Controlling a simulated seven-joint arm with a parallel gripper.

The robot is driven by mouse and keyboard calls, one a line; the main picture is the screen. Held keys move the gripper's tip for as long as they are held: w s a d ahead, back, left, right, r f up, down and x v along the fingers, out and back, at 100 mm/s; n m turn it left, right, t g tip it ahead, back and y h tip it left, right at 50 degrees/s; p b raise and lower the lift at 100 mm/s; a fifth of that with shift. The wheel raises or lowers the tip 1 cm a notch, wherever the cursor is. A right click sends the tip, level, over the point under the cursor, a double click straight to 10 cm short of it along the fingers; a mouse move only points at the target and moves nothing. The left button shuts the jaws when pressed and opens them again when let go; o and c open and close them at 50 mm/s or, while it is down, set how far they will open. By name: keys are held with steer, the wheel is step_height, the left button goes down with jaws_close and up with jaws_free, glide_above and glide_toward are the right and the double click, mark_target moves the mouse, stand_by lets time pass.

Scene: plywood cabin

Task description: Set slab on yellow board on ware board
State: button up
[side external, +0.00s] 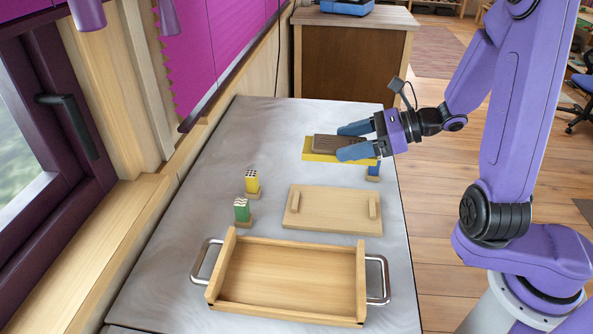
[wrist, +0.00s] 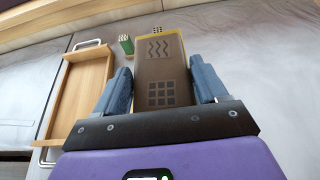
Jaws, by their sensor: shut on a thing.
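The slab (side external: 338,143) is a brown block with a wave mark and a grid mark on its top, seen in the wrist view (wrist: 162,72). It lies on the yellow board (side external: 317,156), whose edge shows past the slab in the wrist view (wrist: 178,34). My gripper (side external: 345,142) has its blue-grey fingers on either side of the slab and is shut on it. I cannot tell whether the yellow board touches the table. A pale wooden board with two raised strips, apparently the ware board (side external: 333,209), lies empty in front of the yellow board.
A wooden tray (side external: 290,268) with metal handles stands at the near end of the grey table (side external: 210,165). A yellow stamp block (side external: 252,182) and a green one (side external: 241,210) stand left of the pale board. A blue block (side external: 374,170) is by the yellow board's right end.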

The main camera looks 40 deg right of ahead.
steer(key=w+a+f, duration=0.2)
steer(key=w+f, duration=0.2)
steer(key=w, duration=0.4)
glide_above(300, 175)
steer(key=f, duration=0.5)
steer(key=shift+s+f, duration=0.1)
steer(key=shift+s, duration=0.1)
steer(key=shift+w+f, duration=0.2)
steer(key=shift+f, duration=1.6)
steer(key=o, duration=1)
steer(key=shift+f, duration=0.15)
